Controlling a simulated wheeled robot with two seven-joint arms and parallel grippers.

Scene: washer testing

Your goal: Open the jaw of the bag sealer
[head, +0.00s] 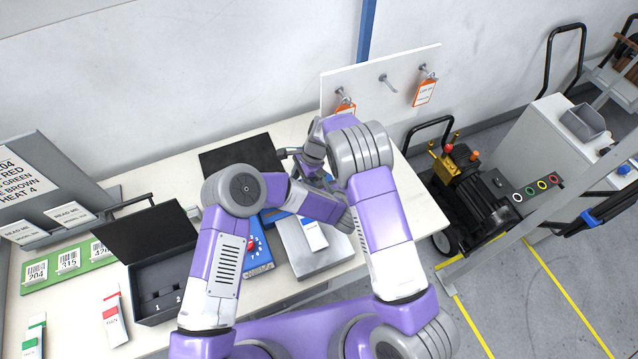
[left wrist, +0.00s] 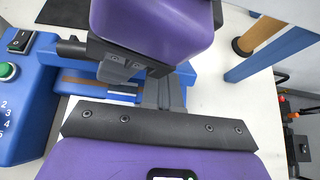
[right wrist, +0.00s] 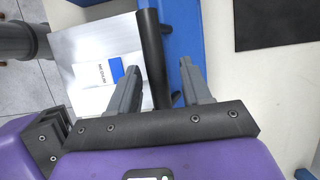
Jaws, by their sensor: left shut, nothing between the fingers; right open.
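The bag sealer (head: 258,255) is a blue machine on the table with a dial on its front. The left wrist view shows its blue body (left wrist: 30,105) with a green button and black switch. A black bar (right wrist: 152,50), probably the jaw handle, runs beside a blue strip. My right gripper (right wrist: 158,90) is open, with the bar between its two fingers; contact cannot be told. My left gripper (left wrist: 165,92) is shut and empty, beside the sealer and close to my right gripper. My arms hide much of the sealer in the head view; the jaw's angle cannot be told.
A silver plate (head: 325,262) with a MEDIUM card (head: 313,235) adjoins the sealer. A black mat (head: 225,158) lies behind; an open black case (head: 165,285) stands left. A white board (head: 385,68) with hooks and orange tags stands at the back right. My arms are close together.

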